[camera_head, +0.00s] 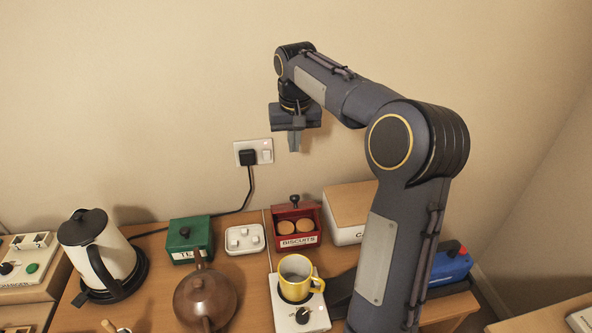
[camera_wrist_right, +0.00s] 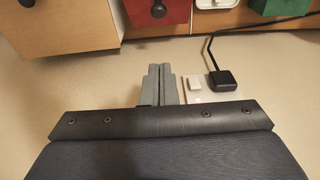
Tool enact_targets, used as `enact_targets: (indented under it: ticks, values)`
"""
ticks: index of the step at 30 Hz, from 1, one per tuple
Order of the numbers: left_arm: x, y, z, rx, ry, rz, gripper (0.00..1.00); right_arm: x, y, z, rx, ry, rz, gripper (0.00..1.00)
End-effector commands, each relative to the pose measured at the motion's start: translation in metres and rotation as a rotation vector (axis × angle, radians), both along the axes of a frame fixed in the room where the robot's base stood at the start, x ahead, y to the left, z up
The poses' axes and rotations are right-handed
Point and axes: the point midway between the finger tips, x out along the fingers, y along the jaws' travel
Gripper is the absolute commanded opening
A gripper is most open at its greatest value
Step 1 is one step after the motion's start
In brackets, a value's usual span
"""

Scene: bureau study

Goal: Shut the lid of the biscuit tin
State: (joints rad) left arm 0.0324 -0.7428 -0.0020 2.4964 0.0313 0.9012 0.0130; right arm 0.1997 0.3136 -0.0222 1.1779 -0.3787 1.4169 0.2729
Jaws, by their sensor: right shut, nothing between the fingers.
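The red biscuit tin (camera_head: 299,241), labelled BISCUITS, stands on the desk with two round biscuits (camera_head: 286,227) showing inside. Its lid (camera_head: 282,210) is open, raised at the back, with a dark knob (camera_head: 295,200) at the top. In the right wrist view the red of the tin (camera_wrist_right: 135,21) and the dark knob (camera_wrist_right: 158,11) show at the top edge. My right gripper (camera_head: 294,148) is shut and empty, pointing down well above the tin, near the wall. Its closed fingers also show in the right wrist view (camera_wrist_right: 161,80). My left gripper is not in view.
A green tin (camera_head: 188,235) and a small white box (camera_head: 244,239) stand left of the biscuit tin, a white box with a wooden lid (camera_head: 349,207) right. A yellow mug (camera_head: 296,277) is in front. A plugged socket (camera_head: 253,152) is on the wall.

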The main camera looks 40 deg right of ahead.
Motion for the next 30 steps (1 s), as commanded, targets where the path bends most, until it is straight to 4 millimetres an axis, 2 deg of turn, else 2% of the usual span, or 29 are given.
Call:
enact_targets:
  ticks: [5,15,22,30]
  values:
    - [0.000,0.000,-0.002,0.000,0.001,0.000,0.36,0.002,-0.002,-0.028,0.001,0.004,-0.001,0.00]
    - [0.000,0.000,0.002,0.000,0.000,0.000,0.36,0.013,-0.007,-0.098,0.002,0.001,-0.001,0.00]
    - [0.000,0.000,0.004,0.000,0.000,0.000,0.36,-0.004,0.001,-0.121,0.000,-0.001,0.000,0.00]
    - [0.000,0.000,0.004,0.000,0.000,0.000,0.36,-0.007,0.004,-0.128,0.000,-0.004,-0.001,0.00]
